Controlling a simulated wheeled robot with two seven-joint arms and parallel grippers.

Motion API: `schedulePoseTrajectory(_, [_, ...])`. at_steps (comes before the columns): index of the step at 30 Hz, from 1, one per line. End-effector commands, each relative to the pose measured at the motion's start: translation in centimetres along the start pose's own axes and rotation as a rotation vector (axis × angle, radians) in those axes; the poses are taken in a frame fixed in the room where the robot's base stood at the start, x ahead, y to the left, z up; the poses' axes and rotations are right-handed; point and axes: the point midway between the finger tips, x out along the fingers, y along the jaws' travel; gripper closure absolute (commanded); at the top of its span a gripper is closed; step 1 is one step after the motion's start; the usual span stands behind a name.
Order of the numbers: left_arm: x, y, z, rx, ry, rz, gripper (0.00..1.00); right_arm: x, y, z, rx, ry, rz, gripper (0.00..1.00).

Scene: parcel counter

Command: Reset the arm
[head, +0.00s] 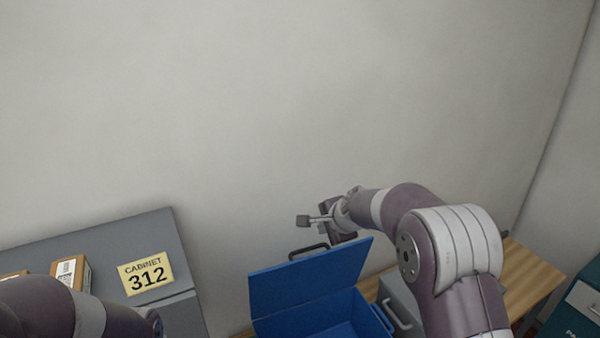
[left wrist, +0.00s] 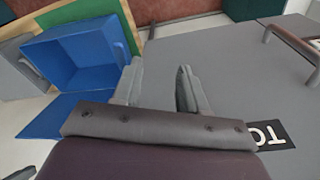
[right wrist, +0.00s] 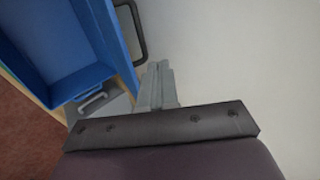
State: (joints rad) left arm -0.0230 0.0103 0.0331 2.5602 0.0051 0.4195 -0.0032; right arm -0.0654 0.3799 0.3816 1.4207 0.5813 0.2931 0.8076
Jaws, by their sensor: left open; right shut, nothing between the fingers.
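My right arm comes in from the right in the head view, and its gripper (head: 308,221) is above and behind the raised lid of a blue box. The right wrist view shows its fingers (right wrist: 157,85) shut together with nothing between them, beside the box's dark handle. My left arm shows at the lower left of the head view, with its fingers out of sight there. In the left wrist view my left gripper (left wrist: 160,80) is open and empty over a grey surface. The blue box (left wrist: 85,55) lies to its left in that view, open and empty-looking.
A grey cabinet (head: 100,235) with a yellow "CABINET 312" sign (head: 146,274) and cardboard parcels (head: 72,272) stands at the left. A grey container with a handle (head: 398,305) is beside the blue box. A wooden table (head: 530,278) and a teal cabinet (head: 580,310) are at the right.

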Motion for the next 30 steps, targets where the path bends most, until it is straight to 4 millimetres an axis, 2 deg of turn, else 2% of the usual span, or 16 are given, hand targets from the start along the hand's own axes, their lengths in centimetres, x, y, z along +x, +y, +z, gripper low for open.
schedulePoseTrajectory(2, [0.2,0.0,0.0,0.000,-0.001,0.000,0.57,0.3,1.0,0.1,-0.115,-0.006,0.024,1.00])
schedulePoseTrajectory(5, [0.8,0.0,0.1,0.000,0.000,0.000,0.57,0.3,7.7,1.1,-0.397,-0.059,0.176,1.00])
schedulePoseTrajectory(6, [2.3,0.0,0.2,0.000,0.001,0.000,0.57,0.2,11.6,1.6,-0.531,-0.093,0.241,1.00])
schedulePoseTrajectory(8, [5.1,0.0,0.6,0.000,0.000,0.000,0.57,-0.3,17.9,2.3,-0.729,-0.159,0.333,1.00])
schedulePoseTrajectory(9, [7.0,0.0,0.8,0.000,-0.001,0.000,0.57,-0.8,22.0,2.7,-0.852,-0.207,0.386,1.00])
schedulePoseTrajectory(11, [9.9,0.0,1.2,0.000,-0.001,0.000,0.57,-1.8,27.9,3.4,-1.010,-0.281,0.454,1.00])
schedulePoseTrajectory(12, [11.8,0.0,1.4,0.000,-0.002,0.000,0.57,-2.4,31.5,3.8,-1.097,-0.326,0.490,1.00])
schedulePoseTrajectory(15, [16.1,0.0,2.0,0.000,-0.001,0.000,0.57,-3.5,39.1,4.6,-1.228,-0.402,0.550,1.00])
schedulePoseTrajectory(17, [17.7,0.0,2.1,0.000,-0.002,0.000,0.57,-3.7,41.3,4.8,-1.242,-0.405,0.560,1.00])
schedulePoseTrajectory(18, [18.3,0.0,2.2,0.000,-0.002,0.000,0.57,-3.7,41.6,4.8,-1.242,-0.395,0.554,1.00])
schedulePoseTrajectory(21, [18.8,0.0,2.2,0.000,-0.001,0.000,0.57,-3.5,41.3,4.7,-1.242,-0.372,0.539,1.00])
schedulePoseTrajectory(30, [18.3,0.0,2.2,0.000,0.000,0.000,0.57,-3.8,41.0,4.7,-1.237,-0.373,0.540,1.00])
